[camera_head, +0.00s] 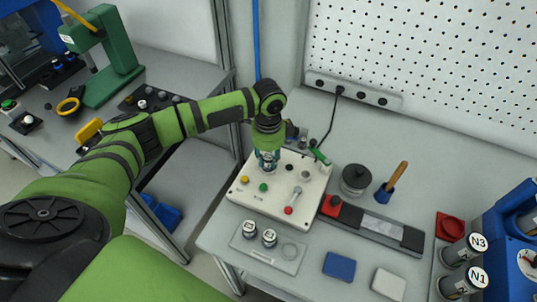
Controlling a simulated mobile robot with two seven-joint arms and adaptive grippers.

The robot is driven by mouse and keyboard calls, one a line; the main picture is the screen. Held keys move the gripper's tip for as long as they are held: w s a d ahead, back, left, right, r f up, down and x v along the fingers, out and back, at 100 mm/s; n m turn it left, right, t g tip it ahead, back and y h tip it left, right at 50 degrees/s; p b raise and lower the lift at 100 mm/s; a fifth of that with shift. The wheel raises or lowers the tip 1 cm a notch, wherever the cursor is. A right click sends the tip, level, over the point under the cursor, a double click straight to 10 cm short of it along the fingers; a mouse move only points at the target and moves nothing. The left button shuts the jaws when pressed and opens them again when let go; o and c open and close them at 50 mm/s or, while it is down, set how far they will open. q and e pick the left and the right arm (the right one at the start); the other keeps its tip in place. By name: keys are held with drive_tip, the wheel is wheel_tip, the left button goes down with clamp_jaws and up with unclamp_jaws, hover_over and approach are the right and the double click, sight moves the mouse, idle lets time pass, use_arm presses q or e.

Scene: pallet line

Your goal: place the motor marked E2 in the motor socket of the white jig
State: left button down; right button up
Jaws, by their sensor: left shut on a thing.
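The white jig (254,199) lies on the bench in the middle, with yellow, green and red knobs and a metal lever on its top. My left gripper (267,163) reaches down at the jig's back left corner and is shut on a motor, mostly hidden by the fingers. I cannot read its mark or tell whether it sits in the motor socket, which is hidden there. Two more motors (250,229) (269,238) stand upright on a grey tray (262,254) in front; their marks are too small to read. The tray's right round spot is empty. My right gripper is out of view.
A blue block (339,266) and a white block (388,284) lie in front. Cylinders N3 (458,251) and N1 (458,284) stand right.

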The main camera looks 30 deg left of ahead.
sight(269, 156)
use_arm(q)
drive_tip(key=shift+f, duration=0.1)
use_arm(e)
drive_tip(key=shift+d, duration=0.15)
use_arm(q)
drive_tip(key=c, duration=1)
unclamp_jaws()
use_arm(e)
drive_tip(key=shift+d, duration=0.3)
use_arm(q)
drive_tip(key=shift+o, duration=0.2)
wheel_tip(269, 156, up, 12)
drive_tip(key=b, duration=0.3)
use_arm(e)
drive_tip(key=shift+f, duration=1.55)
